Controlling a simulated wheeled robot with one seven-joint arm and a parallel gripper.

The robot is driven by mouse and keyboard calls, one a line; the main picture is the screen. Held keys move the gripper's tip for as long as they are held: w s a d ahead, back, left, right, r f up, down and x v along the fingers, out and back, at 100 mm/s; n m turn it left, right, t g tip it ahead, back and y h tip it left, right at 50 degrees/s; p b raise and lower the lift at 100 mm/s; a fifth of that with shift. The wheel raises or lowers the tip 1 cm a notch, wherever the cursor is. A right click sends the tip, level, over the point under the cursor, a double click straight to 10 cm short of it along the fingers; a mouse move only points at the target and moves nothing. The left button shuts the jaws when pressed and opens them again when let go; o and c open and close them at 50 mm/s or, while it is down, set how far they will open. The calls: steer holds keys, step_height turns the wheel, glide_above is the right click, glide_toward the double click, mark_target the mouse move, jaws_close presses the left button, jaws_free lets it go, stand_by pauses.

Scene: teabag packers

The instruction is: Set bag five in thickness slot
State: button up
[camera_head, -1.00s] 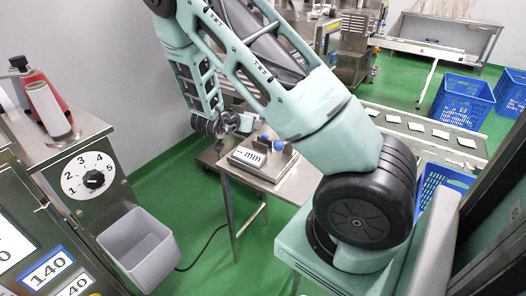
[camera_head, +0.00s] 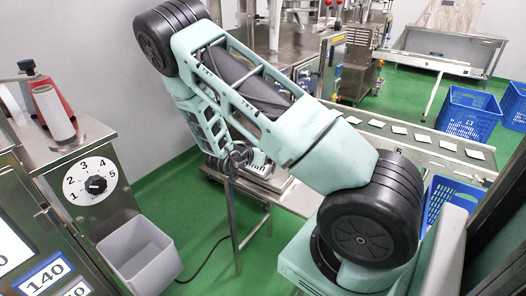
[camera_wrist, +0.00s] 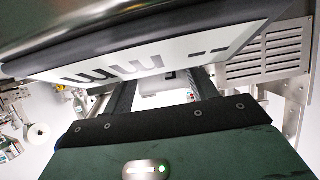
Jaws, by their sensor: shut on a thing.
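The thickness gauge (camera_head: 257,172) stands on a small steel table (camera_head: 292,196), mostly hidden behind my arm in the head view. Its "-- mm" display (camera_wrist: 160,62) fills the upper part of the wrist view, upside down and very close. My gripper (camera_wrist: 165,82) shows in the wrist view with its two dark fingers below and beyond the display. It is shut on a pale, whitish thing (camera_wrist: 160,87), which looks like the bag; its outline is partly hidden. The slot itself is hidden, so I cannot tell whether the bag touches it.
A conveyor (camera_head: 425,147) with several flat white bags (camera_head: 399,130) runs at the right. A machine with a numbered dial (camera_head: 90,181) and a grey bin (camera_head: 140,250) stand at the left. Green floor lies between.

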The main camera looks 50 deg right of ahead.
steer(key=shift+s+a+f+b, duration=0.1)
steer(key=shift+f+b, duration=0.25)
steer(key=shift+f, duration=0.3)
steer(key=o, duration=1)
